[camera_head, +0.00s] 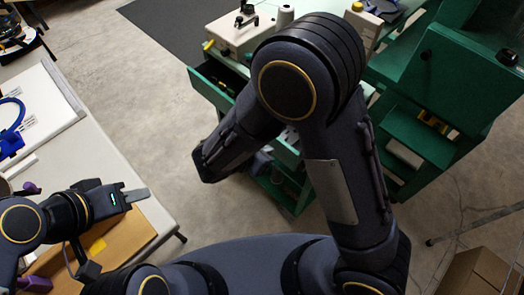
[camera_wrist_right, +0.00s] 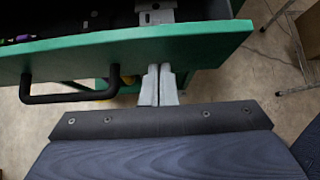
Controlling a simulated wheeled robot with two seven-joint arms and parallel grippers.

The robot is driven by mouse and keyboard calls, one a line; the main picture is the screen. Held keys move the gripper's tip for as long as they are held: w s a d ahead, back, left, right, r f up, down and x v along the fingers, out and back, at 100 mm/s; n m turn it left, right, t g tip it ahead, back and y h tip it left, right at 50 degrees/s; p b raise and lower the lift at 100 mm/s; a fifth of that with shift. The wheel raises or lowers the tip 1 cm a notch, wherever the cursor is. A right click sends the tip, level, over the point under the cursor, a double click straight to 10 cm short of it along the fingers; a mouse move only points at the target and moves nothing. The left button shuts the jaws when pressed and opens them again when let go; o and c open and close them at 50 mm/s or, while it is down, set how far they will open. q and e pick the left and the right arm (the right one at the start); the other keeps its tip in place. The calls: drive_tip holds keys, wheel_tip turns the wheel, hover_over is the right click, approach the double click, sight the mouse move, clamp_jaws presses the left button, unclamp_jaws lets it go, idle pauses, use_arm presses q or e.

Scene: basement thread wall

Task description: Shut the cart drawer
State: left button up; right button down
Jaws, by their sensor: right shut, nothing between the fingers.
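The green cart (camera_head: 300,195) stands at upper middle in the head view, partly hidden by my right arm. Its drawer (camera_head: 209,91) is pulled out, with a green front and dark inside. In the right wrist view the drawer front (camera_wrist_right: 200,43) crosses the top, with a black bar handle (camera_wrist_right: 70,98) at left. My right gripper (camera_wrist_right: 160,84) is shut and empty, its fingertips close to the drawer front, right of the handle; contact is unclear. The arm hides its fingers in the head view. My left gripper (camera_head: 137,195) is over the table, far from the cart; its finger gap is unclear.
A white table (camera_head: 100,160) with a brown board (camera_head: 125,240) lies at left. A cream machine (camera_head: 240,36) and a thread cone (camera_head: 285,15) stand on the cart. A green cabinet (camera_head: 455,85) is at right, a cardboard box (camera_head: 475,272) at lower right. Floor between table and cart is clear.

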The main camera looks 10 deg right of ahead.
drive_tip(key=w+d, duration=0.3)
drive_tip(key=d, duration=0.2)
drive_tip(key=w+d, duration=0.2)
drive_tip(key=shift+w+d+b, duration=0.3)
drive_tip(key=shift+b, duration=0.1)
use_arm(q)
drive_tip(key=shift+s+a+f, duration=0.1)
drive_tip(key=shift+f, duration=0.25)
use_arm(e)
drive_tip(key=shift+w+d+r, duration=0.1)
drive_tip(key=shift+d+r, duration=0.05)
